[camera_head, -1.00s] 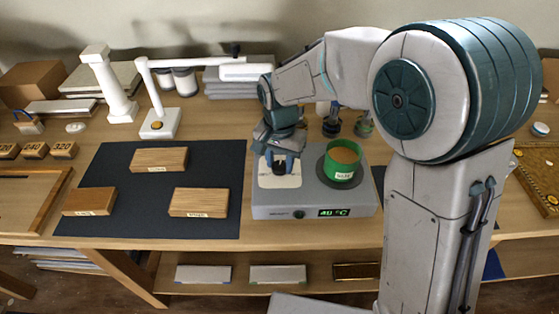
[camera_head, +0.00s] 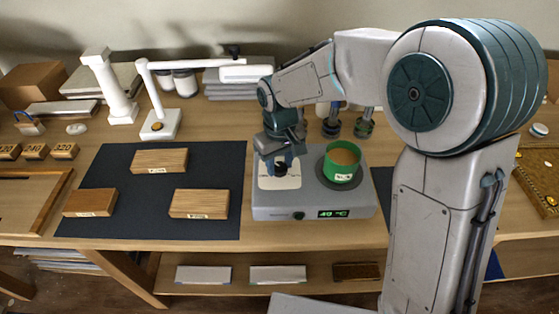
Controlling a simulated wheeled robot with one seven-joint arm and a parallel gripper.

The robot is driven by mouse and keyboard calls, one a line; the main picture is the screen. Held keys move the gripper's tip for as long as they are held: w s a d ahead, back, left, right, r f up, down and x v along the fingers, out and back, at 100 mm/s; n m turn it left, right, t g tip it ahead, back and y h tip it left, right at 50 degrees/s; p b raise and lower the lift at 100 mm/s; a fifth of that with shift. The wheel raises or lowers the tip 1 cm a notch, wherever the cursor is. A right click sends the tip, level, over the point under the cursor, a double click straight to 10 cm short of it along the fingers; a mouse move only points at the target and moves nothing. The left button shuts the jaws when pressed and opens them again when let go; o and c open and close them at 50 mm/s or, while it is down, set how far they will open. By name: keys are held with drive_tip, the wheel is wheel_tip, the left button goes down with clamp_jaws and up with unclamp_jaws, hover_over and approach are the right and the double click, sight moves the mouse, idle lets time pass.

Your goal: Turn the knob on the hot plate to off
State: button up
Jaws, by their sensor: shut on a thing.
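The hot plate (camera_head: 350,204) is a grey box on the wooden bench with a lit green temperature display (camera_head: 332,213) at its front. A green pot (camera_head: 341,168) stands on its round dark heating disc (camera_head: 359,184). My gripper (camera_head: 277,172) points down at the pale dial panel (camera_head: 285,182) on the left of the plate's top. It is shut on the knob there, which the fingers mostly hide. I cannot read the knob's setting. A small dark round part (camera_head: 299,216) shows on the front face beside the display.
A dark mat (camera_head: 120,190) with several wooden blocks (camera_head: 199,203) lies left of the hot plate. A white lamp-like stand (camera_head: 160,122) and a white column (camera_head: 108,88) stand behind. Dark-based items (camera_head: 363,127) stand close behind the plate.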

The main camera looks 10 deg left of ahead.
sight(279, 167)
drive_tip(key=n+p, duration=0.1)
drive_tip(key=n, duration=0.5)
drive_tip(key=shift+r, duration=0.15)
drive_tip(key=n+p, duration=0.2)
drive_tip(key=n, duration=0.3)
drive_tip(key=shift+a+n, duration=0.1)
drive_tip(key=shift+n, duration=0.3)
drive_tip(key=o, duration=1)
wheel_tip(279, 167, up, 14)
drive_tip(key=shift+f, duration=0.2)
